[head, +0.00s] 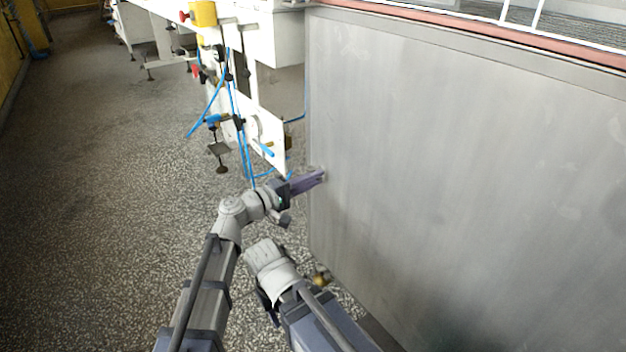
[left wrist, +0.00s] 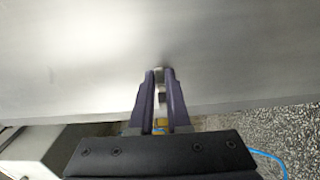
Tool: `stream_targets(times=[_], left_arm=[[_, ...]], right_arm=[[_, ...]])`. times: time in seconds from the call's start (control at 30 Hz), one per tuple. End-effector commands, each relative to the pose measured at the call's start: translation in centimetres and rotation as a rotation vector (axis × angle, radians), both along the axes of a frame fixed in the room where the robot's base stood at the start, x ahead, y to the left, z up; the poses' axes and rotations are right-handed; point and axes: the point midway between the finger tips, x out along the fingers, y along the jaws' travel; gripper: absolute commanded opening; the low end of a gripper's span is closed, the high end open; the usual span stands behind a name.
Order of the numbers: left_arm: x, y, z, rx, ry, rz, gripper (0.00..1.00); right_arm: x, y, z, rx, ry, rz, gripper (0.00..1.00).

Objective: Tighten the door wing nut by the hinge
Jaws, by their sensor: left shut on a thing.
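The door is a large flat grey metal panel (head: 450,170) filling the right of the head view; it also fills the upper part of the left wrist view (left wrist: 80,60). My left gripper (head: 321,174) is at the panel's left edge. In the left wrist view its two dark purple fingers (left wrist: 161,76) are shut on a small pale metal piece, the wing nut (left wrist: 161,84), against the panel. The fingers hide most of the nut. I cannot make out the hinge. My right gripper does not show.
A white machine frame (head: 275,40) with blue hoses (head: 240,125) and valves stands behind the panel's left edge. A small brass fitting (head: 320,279) is low by the panel. The speckled floor (head: 100,200) is open on the left.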

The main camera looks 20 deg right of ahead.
Motion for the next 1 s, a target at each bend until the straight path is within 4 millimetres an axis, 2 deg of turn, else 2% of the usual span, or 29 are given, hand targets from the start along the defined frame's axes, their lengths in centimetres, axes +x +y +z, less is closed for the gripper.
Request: stream_targets(times=[0.17,0.2,0.43,0.73,1.0], left_arm=[[-0.2,0.0,-0.1,0.005,-0.002,-0.004,0.00],[-0.2,0.0,-0.1,0.005,-0.002,-0.005,0.19],[-0.1,0.0,-0.1,0.003,-0.001,-0.002,0.45],[-0.2,0.4,0.0,0.001,0.000,0.000,0.45],[-1.7,4.3,0.0,0.001,-0.001,0.002,0.45]], right_arm=[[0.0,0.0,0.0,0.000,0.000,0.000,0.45],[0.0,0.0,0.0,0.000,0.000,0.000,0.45],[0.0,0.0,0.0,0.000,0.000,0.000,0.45],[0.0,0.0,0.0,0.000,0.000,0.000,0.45],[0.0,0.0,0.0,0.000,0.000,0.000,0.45]])
